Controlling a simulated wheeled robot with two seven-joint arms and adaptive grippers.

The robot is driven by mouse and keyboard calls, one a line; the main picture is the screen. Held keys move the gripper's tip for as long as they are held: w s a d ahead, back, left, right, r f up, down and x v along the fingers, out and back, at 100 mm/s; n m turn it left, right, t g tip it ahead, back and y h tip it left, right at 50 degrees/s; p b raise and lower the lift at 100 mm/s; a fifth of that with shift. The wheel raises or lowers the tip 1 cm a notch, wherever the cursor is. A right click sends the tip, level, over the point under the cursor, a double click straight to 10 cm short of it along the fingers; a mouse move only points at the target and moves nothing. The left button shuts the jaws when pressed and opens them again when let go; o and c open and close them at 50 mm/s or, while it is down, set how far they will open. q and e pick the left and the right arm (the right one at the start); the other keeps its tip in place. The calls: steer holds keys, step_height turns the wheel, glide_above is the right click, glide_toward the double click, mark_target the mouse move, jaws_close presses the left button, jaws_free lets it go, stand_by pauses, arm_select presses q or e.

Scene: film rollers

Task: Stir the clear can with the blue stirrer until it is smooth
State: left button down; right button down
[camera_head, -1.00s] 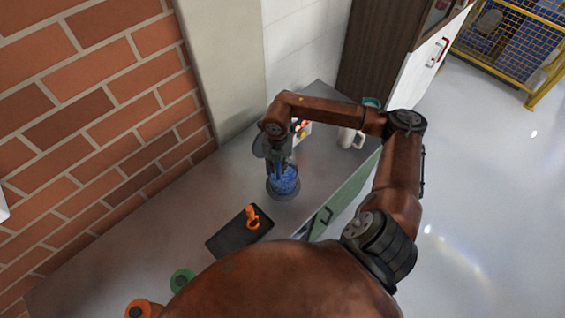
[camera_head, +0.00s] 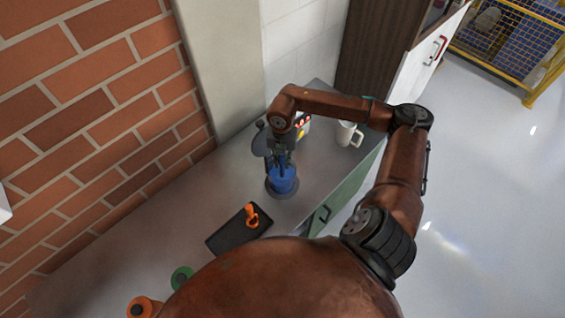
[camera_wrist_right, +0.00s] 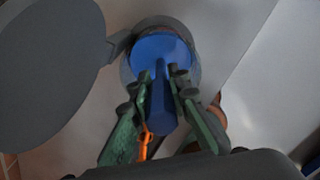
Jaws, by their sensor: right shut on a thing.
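The clear can (camera_head: 283,186) stands on a dark round base on the grey counter, and a uniform blue fills most of what I see of it. In the right wrist view, the blue stirrer (camera_wrist_right: 162,105) has its handle between my right fingers, and a wide blue round area shows at the can's mouth beyond it. I cannot tell whether that is the stirrer's head or the can's contents. My right gripper (camera_head: 284,157) is over the can, shut on the stirrer. The can's rim is partly hidden. My left gripper is out of view.
A large grey disc (camera_wrist_right: 50,75) stands beside the can. A dark tray (camera_head: 228,236) with an orange tool (camera_head: 252,215) lies nearer. Green (camera_head: 182,279) and orange (camera_head: 142,306) rollers are at the lower left. A white mug (camera_head: 346,133) stands behind, right.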

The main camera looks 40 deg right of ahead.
steer(key=shift+r+p, duration=1.35)
steer(key=shift+r, duration=1.45)
steer(key=shift+r+p, duration=2)
steer(key=shift+r, duration=1.8)
steer(key=shift+f, duration=0.1)
